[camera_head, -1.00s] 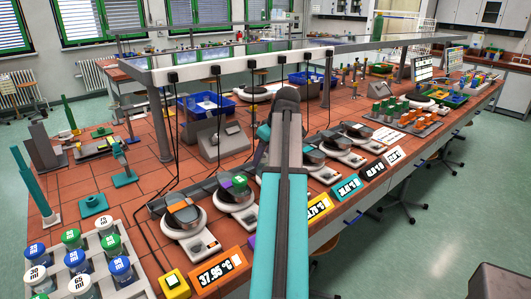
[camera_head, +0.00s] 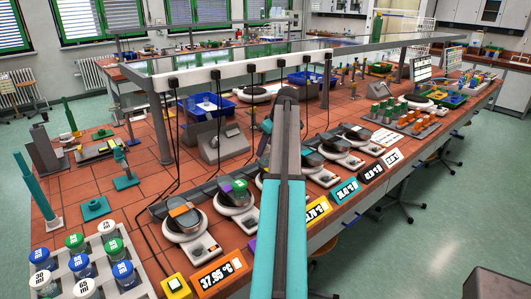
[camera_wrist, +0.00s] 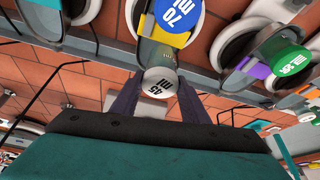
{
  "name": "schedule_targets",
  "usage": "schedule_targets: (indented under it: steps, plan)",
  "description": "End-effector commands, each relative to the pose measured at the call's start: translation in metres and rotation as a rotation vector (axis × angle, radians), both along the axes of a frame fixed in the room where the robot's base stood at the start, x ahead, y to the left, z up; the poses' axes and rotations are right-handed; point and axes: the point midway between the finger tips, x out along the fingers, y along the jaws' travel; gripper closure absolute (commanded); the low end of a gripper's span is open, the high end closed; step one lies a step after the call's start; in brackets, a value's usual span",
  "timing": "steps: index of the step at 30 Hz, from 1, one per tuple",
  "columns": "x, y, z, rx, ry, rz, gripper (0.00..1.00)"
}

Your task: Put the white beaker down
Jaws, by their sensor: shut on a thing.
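The white beaker (camera_wrist: 160,78), a small vessel with a white lid marked 45 ml, is between the dark fingers of my gripper (camera_wrist: 158,88) in the wrist view. The fingers are shut on it. Its body below the lid is mostly hidden. A blue-lidded beaker (camera_wrist: 178,18) marked 70 ml appears just above it in that picture, and a green-lidded beaker (camera_wrist: 289,61) is at the right. In the head view, my arm hides the gripper and the held beaker.
Round white-based devices stand along the bench's front edge, with a display (camera_head: 218,272) reading 37.95 °C nearest. A rack of lidded beakers (camera_head: 62,275) is at the lower left. A blue bin (camera_head: 226,106) stands farther back. Black cables hang from an overhead rail (camera_head: 240,68). Bare tile shows at left-centre.

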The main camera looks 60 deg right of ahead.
Motion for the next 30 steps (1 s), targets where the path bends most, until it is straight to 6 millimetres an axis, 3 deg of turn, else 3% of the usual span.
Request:
schedule_targets:
  steps: [14, 21, 30]
  plan:
    - [0.003, -0.003, 0.0, -0.001, -0.001, 0.001, 0.77]
    - [0.009, -0.015, 0.0, -0.001, -0.001, 0.001, 0.77]
    - [0.008, -0.013, -0.026, 0.002, 0.0, 0.001, 0.77]
